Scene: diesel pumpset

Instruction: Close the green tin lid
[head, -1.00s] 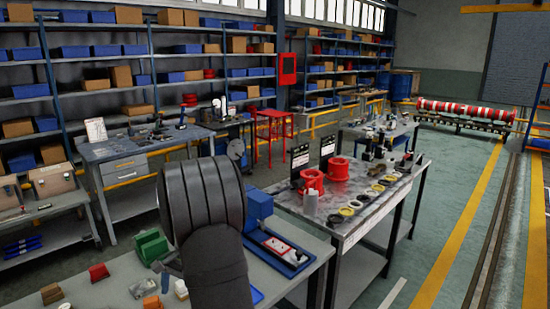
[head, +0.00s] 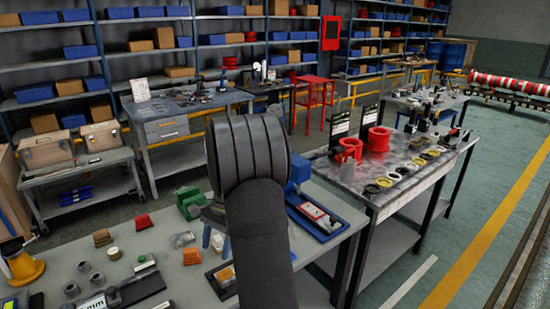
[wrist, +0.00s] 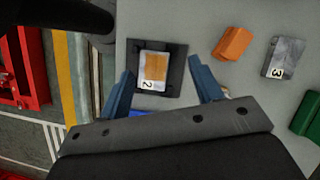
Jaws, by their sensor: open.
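A green tin (head: 189,203) sits on the near grey bench in the head view, left of my arm. It looks blocky, and I cannot tell clearly how its lid stands. In the wrist view a green piece (wrist: 305,115), perhaps the tin, shows at the right edge. My gripper (wrist: 162,66) is open, its two blue fingers apart and empty. It is above a black holder (wrist: 172,88) with an orange piece and a label "2", to the left of the green piece. In the head view my arm hides most of the gripper (head: 212,240).
An orange block (wrist: 233,43) and a grey block marked "3" (wrist: 278,57) lie between the gripper and the green piece. A second table (head: 400,180) stands to the right.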

